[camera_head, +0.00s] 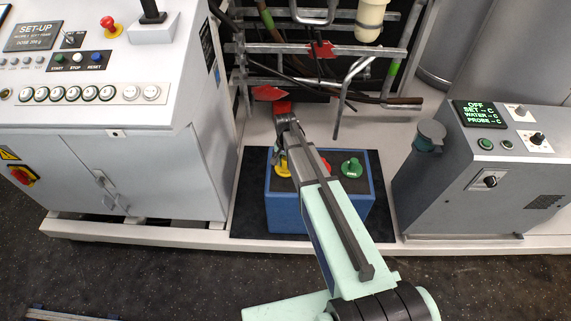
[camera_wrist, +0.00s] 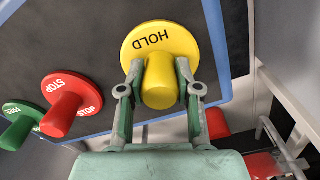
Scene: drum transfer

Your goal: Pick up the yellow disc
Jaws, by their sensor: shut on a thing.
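The yellow disc (camera_wrist: 202,50) is marked HOLD and has a yellow knob (camera_wrist: 159,80) standing out from it. It lies at the dark top of a blue box (camera_head: 290,216). In the head view the yellow disc (camera_head: 281,169) shows at the box's left side, partly behind my arm. My gripper (camera_wrist: 160,88) has one finger on each side of the yellow knob and is shut on it. I cannot tell whether the disc is lifted off the box top. In the head view my gripper (camera_head: 284,150) is small and its fingers are hard to make out.
A red STOP disc (camera_wrist: 72,96) and a green disc (camera_wrist: 20,122) sit beside the yellow one on the box. Metal pipes with red handles (camera_head: 270,93) stand close behind. A control cabinet (camera_head: 130,150) is at left and a grey heater unit (camera_head: 470,180) at right.

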